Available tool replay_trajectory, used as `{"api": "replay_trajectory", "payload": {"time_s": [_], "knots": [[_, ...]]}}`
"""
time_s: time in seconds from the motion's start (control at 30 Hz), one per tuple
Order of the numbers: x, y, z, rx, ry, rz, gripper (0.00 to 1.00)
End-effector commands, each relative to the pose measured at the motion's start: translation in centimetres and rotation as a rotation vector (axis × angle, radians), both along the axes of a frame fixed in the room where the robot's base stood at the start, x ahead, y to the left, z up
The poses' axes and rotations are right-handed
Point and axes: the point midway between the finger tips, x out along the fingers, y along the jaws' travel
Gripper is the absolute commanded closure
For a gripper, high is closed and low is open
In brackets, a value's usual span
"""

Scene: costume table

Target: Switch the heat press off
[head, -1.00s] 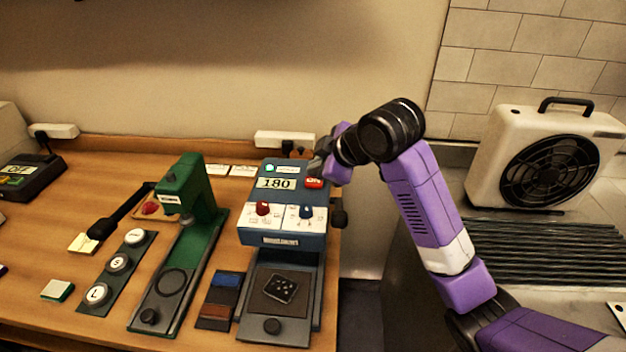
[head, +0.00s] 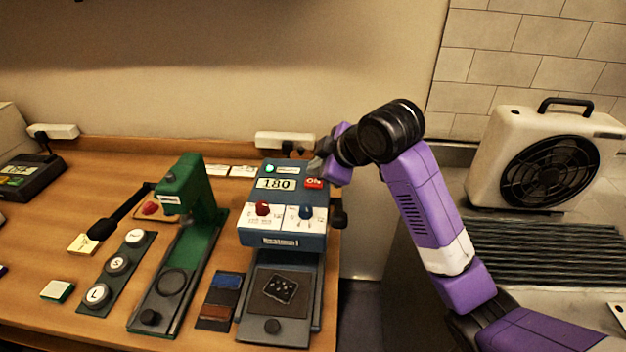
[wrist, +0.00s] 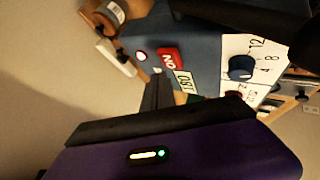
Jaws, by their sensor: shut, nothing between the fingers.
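The heat press (head: 284,222) is a blue machine on the wooden table, with a display reading 180, a lit green lamp (head: 270,169) and a red switch (head: 314,183) at its upper right. A red knob (head: 263,208) and a blue knob (head: 306,212) sit on the white dial panel. My gripper (head: 318,168) is at the press's upper right corner, close to the red switch; whether it touches cannot be told. Its dark fingers (wrist: 158,93) are together, with nothing between them.
A green press (head: 186,220) stands left of the heat press. A strip of white round buttons (head: 117,262) lies farther left. A power strip (head: 284,139) is behind at the wall. A fan heater (head: 545,158) stands at right, beyond a gap.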

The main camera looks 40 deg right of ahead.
Motion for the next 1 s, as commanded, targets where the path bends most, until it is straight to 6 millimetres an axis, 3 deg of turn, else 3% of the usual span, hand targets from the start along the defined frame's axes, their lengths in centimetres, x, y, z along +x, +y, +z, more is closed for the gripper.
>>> {"api": "replay_trajectory", "payload": {"time_s": [1.0], "knots": [[0.0, -0.01, -0.89, 0.001, 0.0, -0.001, 1.0]]}}
